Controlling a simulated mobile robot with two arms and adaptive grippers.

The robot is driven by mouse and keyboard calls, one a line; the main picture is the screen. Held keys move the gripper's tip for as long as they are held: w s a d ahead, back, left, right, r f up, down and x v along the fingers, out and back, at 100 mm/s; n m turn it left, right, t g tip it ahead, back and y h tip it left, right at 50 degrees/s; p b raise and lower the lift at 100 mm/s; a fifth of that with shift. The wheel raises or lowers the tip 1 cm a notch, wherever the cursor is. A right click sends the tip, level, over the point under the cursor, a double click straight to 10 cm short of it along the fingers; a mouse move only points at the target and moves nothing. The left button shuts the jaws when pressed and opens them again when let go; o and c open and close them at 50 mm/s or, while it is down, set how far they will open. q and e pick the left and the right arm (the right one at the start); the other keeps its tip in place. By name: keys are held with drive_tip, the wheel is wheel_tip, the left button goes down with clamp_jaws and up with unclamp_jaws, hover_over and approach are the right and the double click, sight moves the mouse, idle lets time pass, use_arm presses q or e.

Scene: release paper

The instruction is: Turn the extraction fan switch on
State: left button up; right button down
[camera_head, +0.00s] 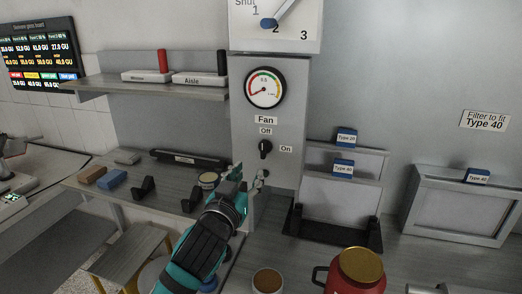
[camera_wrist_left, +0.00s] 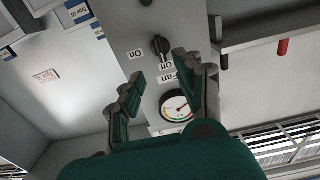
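The black fan switch knob (camera_head: 265,150) is on a grey panel, under the labels "Fan" and "Off", with "On" at its right. Its handle looks upright, towards "Off". It also shows in the left wrist view (camera_wrist_left: 160,46), beyond my fingertips. My left gripper (camera_head: 249,178) is in front of the panel, below and slightly left of the knob. Its two fingers stand apart with nothing between them, as the left wrist view (camera_wrist_left: 158,72) also shows. It appears clear of the knob. My right gripper is not in view.
A round gauge (camera_head: 265,87) and a blue-handled dial (camera_head: 269,23) are above the switch. A shelf (camera_head: 150,86) juts out at left. Frames with blue tags (camera_head: 343,168) stand at right. A red jar (camera_head: 356,272) and a brown-filled cup (camera_head: 268,281) are in the foreground.

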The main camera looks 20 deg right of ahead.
sight(262, 152)
use_arm(q)
drive_tip(key=p+x, duration=0.2)
drive_tip(key=x, duration=0.9)
clamp_jaws()
